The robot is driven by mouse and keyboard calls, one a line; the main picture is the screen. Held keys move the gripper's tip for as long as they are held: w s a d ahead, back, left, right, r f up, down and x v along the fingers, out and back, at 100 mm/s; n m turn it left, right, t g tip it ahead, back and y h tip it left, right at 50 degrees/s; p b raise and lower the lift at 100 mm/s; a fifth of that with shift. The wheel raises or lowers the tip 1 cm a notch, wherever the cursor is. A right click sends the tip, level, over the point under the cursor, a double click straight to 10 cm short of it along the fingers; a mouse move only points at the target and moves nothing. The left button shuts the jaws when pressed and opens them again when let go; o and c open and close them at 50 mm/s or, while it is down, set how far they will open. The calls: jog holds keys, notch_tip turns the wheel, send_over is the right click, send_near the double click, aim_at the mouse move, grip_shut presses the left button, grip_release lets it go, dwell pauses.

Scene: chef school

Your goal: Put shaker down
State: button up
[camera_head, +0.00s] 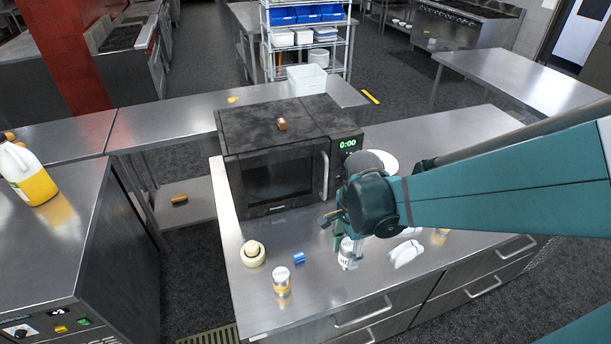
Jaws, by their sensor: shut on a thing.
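A small shaker (347,256) with a pale body and dark marks is at my gripper (346,246). My gripper is at the end of my teal arm, low over the steel counter (318,295), in front of the microwave's right side. It is shut on the shaker. The gripper and wrist hide the shaker's upper part. I cannot tell whether its base touches the counter.
A black microwave (275,185) stands behind. Left of the gripper are a cream stacked item (252,254), a small blue item (299,258) and a jar with a white lid (281,279). A white item (405,253) lies close on the right.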

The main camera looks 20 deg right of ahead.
jog(key=shift+r, duration=0.15)
notch_tip(320, 180, up, 35)
jog(key=w+a+r+n+p, duration=0.15)
jog(key=w+r, duration=0.25)
jog(key=w, duration=1.3)
jog(key=w+a+r+p, duration=0.1)
jog(key=w+r+p, duration=0.2)
jog(key=w, duration=1.4)
jog(key=w+a+f+p, duration=0.1)
jog(key=w+a+f, duration=0.1)
jog(key=w, duration=0.6)
jog(key=w+a+f+p, duration=0.1)
jog(key=w+a+f, duration=0.15)
jog(key=w, duration=0.55)
jog(key=w+a+f+p, duration=0.1)
jog(key=w+a+f, duration=0.15)
jog(key=w, duration=0.55)
jog(key=shift+n, duration=0.45)
jog(key=f, duration=0.5)
jog(key=shift+s+d+f, duration=0.15)
jog(key=shift+s, duration=0.05)
